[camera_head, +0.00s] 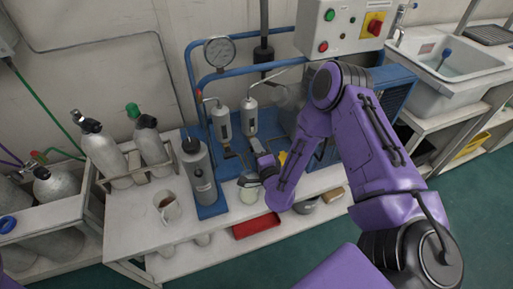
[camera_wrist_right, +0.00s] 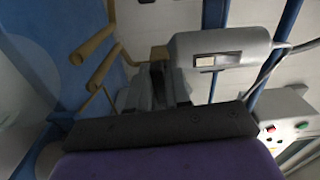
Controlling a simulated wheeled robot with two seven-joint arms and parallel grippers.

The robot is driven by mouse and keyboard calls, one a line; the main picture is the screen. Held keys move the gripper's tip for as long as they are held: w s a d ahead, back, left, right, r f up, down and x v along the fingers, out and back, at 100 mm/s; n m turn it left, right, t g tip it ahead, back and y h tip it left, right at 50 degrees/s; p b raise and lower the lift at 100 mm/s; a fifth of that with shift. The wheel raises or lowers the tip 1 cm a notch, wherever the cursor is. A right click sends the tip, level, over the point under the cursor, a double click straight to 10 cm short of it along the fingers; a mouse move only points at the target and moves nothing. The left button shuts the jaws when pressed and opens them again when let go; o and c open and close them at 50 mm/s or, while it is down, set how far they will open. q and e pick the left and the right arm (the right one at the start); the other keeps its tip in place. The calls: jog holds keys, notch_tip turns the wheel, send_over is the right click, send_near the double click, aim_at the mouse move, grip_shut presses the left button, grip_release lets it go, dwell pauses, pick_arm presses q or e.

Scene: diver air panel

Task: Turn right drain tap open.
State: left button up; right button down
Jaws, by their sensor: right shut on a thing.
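Two grey filter cylinders stand on the blue panel frame, the left one (camera_head: 221,122) and the right one (camera_head: 249,117). My right gripper (camera_head: 262,155) is just below the right cylinder in the head view. In the right wrist view its fingers (camera_wrist_right: 160,85) are shut beside the end of a grey cylinder (camera_wrist_right: 222,50). A small brass-coloured piece (camera_wrist_right: 160,53) shows at the fingertips. The right drain tap is mostly hidden by the fingers, so its angle cannot be told. My left gripper is out of view.
Brass-coloured pipes (camera_wrist_right: 95,55) are close to the fingers. A dark grey bottle (camera_head: 199,172) stands left of the gripper. A glass jar (camera_head: 249,190) and a red tray (camera_head: 256,225) are below it. A control box (camera_head: 340,27) hangs above.

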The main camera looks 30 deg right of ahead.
jog(key=n, duration=0.4)
jog(key=shift+b, duration=0.3)
jog(key=n, duration=0.3)
jog(key=shift+a+f+n, duration=0.1)
jog(key=shift+n, duration=0.3)
jog(key=n+b, duration=0.1)
jog(key=n, duration=0.3)
jog(key=shift+n, duration=1.6)
jog(key=c, duration=1.1)
grip_release()
jog(key=shift+c, duration=0.2)
